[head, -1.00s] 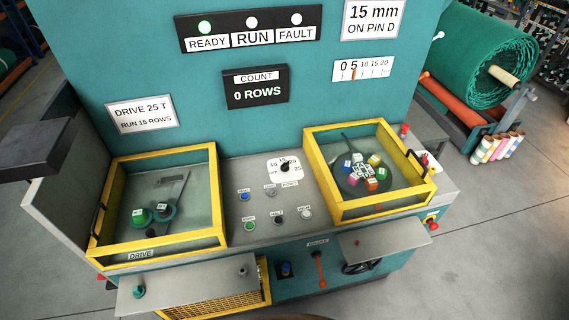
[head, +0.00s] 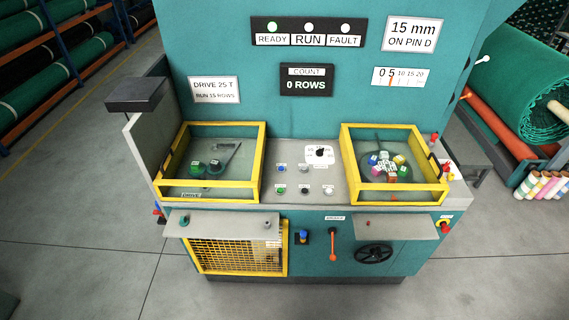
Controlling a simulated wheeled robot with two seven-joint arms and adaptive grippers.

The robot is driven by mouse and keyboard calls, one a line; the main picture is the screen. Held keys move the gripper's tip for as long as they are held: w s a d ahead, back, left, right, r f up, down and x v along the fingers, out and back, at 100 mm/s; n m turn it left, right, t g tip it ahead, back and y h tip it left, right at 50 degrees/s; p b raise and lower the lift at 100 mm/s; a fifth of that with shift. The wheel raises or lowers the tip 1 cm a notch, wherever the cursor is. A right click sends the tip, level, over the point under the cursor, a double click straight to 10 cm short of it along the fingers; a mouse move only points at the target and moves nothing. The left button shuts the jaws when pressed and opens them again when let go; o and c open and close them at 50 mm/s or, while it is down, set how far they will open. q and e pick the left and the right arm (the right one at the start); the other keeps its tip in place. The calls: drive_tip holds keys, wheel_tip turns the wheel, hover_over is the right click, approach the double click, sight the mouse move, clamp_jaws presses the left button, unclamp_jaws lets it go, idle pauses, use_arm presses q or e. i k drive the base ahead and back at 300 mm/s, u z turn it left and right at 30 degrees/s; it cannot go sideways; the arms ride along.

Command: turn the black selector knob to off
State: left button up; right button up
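A small black knob (head: 320,152) sits on a white dial plate (head: 313,159) on the sloped panel between the two yellow-framed boxes. Its pointer direction and small markings are too small to read. Whether any position is marked off cannot be read. Neither of my grippers is in view.
Several small buttons (head: 304,189) lie below the dial. Yellow-framed boxes (head: 263,160) (head: 345,160) flank the panel. An orange lever (head: 333,245) and black handwheel (head: 374,254) are on the front. The READY lamp (head: 273,27) is green. The floor in front is clear.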

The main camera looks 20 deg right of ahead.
sight(319, 152)
drive_tip(key=u, duration=0.3)
drive_tip(key=k, duration=0.25)
drive_tip(key=z, duration=1.15)
drive_tip(key=i, duration=1.3)
drive_tip(key=u, duration=0.2)
